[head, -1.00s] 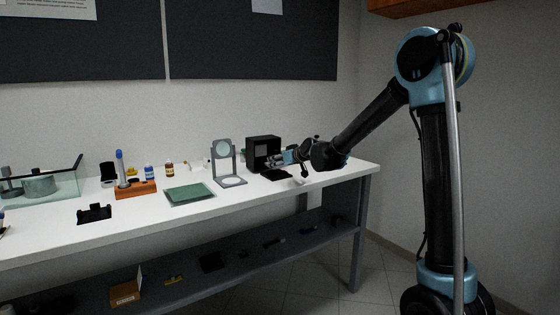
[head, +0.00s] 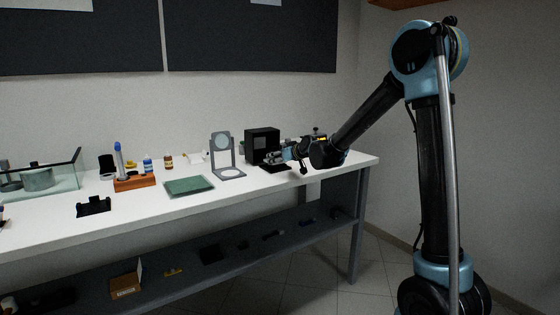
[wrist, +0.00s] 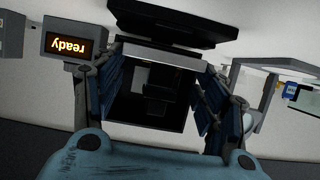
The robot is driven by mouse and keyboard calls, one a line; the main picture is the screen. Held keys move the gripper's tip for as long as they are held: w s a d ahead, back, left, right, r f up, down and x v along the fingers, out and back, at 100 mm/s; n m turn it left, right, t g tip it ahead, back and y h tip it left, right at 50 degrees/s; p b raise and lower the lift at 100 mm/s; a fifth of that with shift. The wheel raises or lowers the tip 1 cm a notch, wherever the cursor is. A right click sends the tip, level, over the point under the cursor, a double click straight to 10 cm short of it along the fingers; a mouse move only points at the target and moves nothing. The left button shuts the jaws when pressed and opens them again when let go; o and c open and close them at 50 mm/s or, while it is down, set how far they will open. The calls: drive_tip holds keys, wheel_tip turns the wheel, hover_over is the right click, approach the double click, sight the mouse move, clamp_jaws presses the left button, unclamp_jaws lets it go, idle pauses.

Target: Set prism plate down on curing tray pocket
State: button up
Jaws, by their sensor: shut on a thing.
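My gripper (head: 274,157) is at the right end of the bench, in front of a black box (head: 262,142). In the wrist view its two blue fingers (wrist: 162,62) stand apart, one on each side. A thin light grey edge (wrist: 160,54) spans between them. It seems to be the prism plate, seen nearly edge-on and held. A flat black piece (head: 277,168), perhaps the curing tray, lies on the bench just below the gripper. It also shows at the top of the wrist view (wrist: 180,20). I cannot make out its pocket.
An amber display (wrist: 75,45) reads "ready", upside down, in the wrist view. A magnifier stand (head: 224,155) is left of the box. Further left are a green mat (head: 188,185), an orange rack (head: 135,182), small bottles and a black holder (head: 93,206). The bench front (head: 235,190) is clear.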

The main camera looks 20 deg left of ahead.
drive_tip(key=shift+f, duration=0.1)
idle(0.3)
drive_tip(key=shift+f, duration=0.55)
drive_tip(key=shift+f, duration=0.35)
idle(0.5)
drive_tip(key=o, duration=1.7)
drive_tip(key=shift+v, duration=5.95)
drive_tip(key=shift+d, duration=0.1)
